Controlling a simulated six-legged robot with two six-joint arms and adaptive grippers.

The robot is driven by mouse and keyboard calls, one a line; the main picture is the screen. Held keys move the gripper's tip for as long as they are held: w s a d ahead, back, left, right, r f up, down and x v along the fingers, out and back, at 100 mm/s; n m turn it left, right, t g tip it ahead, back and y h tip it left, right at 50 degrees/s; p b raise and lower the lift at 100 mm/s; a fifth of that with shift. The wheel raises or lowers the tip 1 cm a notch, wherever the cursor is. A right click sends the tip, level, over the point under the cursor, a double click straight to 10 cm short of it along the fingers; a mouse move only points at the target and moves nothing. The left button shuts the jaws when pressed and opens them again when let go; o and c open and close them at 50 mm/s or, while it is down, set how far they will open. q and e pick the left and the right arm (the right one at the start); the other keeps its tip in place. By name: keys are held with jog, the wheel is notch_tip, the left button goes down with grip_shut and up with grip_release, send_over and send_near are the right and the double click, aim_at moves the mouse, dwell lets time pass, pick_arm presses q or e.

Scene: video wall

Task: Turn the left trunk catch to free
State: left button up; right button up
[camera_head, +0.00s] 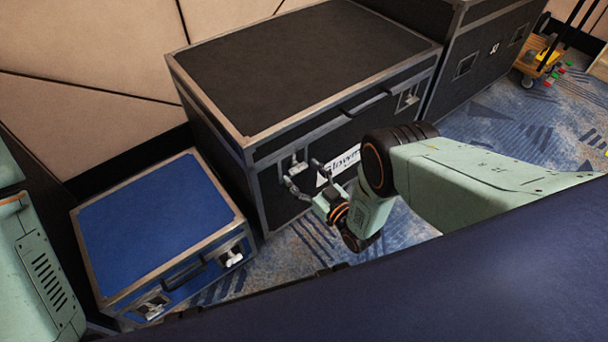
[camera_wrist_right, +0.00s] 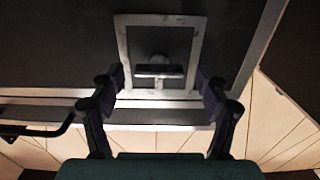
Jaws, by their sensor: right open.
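The black trunk (camera_head: 300,65) stands shut against the wall, with metal edges and a white label on its front. Its left catch (camera_head: 297,166) is a small metal piece near the front's left end. The right wrist view shows this catch (camera_wrist_right: 160,71) with a bar lying crosswise on a square metal frame. My right gripper (camera_head: 303,173) is open and empty, its fingers in front of the left catch. In the wrist view the two fingers (camera_wrist_right: 160,82) stand on either side of the catch, apart from it. My left gripper is out of view.
The trunk's right catch (camera_head: 408,98) and handle (camera_head: 364,104) are on the same front. A blue case (camera_head: 155,215) stands to the left, close by the trunk. Another black case (camera_head: 485,55) stands at the right. Patterned carpet (camera_head: 520,125) is open at the right.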

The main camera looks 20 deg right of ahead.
jog(key=shift+c, duration=0.2)
jog(key=c, duration=1.1)
jog(key=shift+f+n, duration=0.1)
jog(key=shift+n, duration=8.8)
